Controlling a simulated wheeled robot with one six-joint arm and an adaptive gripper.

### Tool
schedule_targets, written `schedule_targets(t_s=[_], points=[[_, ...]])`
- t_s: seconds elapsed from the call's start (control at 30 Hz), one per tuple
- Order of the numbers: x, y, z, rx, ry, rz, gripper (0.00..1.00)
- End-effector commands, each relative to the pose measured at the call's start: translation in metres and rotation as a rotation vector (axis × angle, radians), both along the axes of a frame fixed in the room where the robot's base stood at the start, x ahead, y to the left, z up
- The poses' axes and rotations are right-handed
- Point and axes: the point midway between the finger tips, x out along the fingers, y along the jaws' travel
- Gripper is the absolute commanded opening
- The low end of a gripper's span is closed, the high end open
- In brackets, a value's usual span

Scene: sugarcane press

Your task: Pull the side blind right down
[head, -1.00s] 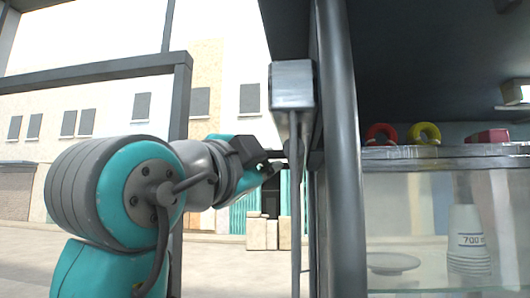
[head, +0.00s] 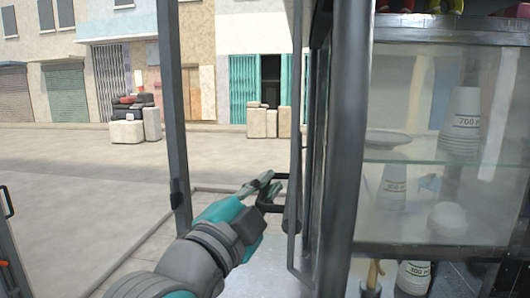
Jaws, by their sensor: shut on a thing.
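My gripper (head: 270,192) is low in the middle of the head view, beside the dark post of the stall. It is shut on what looks like the blind's dark pull (head: 291,220), a small rounded piece at the fingertips. The fingers hide part of the grip. A thin grey cord or strip (head: 297,130) hangs just right of the fingertips, along the post, and forms a narrow loop low down. No spread blind cloth shows, so I cannot tell how far down the side blind is.
The thick dark post (head: 349,150) stands close right of my gripper. Behind it is a glass case (head: 420,162) with cups and a plate. A thinner upright post (head: 172,110) stands left. Open pavement (head: 70,175) lies beyond, with pale blocks (head: 262,122) by the buildings.

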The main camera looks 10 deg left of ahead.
Motion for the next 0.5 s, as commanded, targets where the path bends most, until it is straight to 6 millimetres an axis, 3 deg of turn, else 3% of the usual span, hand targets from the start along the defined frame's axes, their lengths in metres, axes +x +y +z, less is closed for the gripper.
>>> schedule_targets(t_s=[0.2, 0.5], points=[[0.000, 0.000, -0.016, -0.001, 0.000, 0.000, 0.00], [0.000, 0.000, -0.020, -0.001, 0.006, -0.002, 0.00]])
